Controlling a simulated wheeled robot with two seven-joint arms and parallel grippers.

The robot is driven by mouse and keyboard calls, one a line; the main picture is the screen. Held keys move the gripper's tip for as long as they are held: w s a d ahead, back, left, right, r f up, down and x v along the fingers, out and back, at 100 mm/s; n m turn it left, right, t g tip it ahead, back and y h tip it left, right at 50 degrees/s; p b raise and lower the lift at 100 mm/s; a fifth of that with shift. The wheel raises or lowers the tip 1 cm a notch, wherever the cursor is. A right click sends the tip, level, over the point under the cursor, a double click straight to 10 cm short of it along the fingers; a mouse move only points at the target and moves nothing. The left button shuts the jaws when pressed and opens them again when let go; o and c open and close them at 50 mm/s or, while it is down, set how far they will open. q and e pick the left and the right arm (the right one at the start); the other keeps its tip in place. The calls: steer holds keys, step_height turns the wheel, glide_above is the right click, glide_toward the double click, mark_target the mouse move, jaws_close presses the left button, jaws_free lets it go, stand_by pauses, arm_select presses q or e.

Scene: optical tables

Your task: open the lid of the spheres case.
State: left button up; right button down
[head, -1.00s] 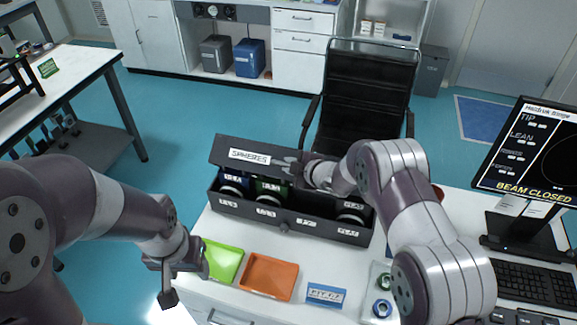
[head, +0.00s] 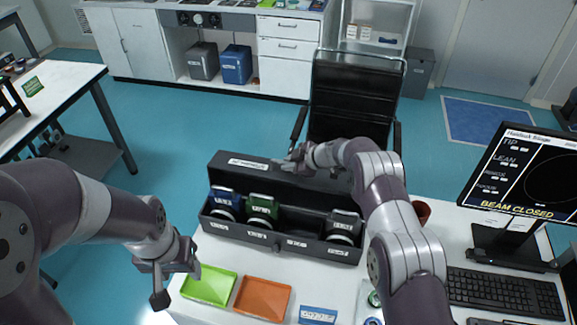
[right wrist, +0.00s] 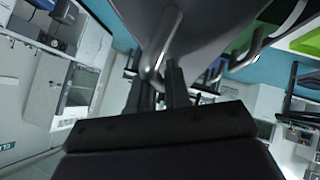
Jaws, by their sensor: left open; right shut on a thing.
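The spheres case (head: 276,240) is a long black box on the white table, with its lid (head: 300,186) raised along the back side and standing roughly upright. A blue holder (head: 225,200), a green holder (head: 262,206) and a dark grey holder (head: 344,225) sit inside in full view. My right gripper (head: 293,162) is shut on the lid's upper edge near its middle. In the right wrist view its fingers (right wrist: 160,92) pinch the dark lid edge (right wrist: 165,124). My left gripper (head: 172,275) is open and empty at the table's left front, apart from the case.
A green tray (head: 210,285), an orange tray (head: 263,298) and a blue labelled block (head: 318,315) lie in front of the case. A monitor (head: 522,185), a keyboard (head: 505,293) and a red cup (head: 422,211) are to the right. A black chair (head: 355,100) stands behind the table.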

steer(key=shift+w+d+f, duration=0.1)
steer(key=shift+w+f, duration=0.05)
steer(key=shift+w, duration=0.2)
stand_by(0.3)
steer(key=c, duration=1.2)
jaws_free()
steer(key=b+v, duration=0.2)
steer(key=v, duration=1)
steer(key=shift+s+d+r+b, duration=0.15)
steer(key=shift+d+r+b, duration=0.05)
steer(key=shift+b, duration=0.2)
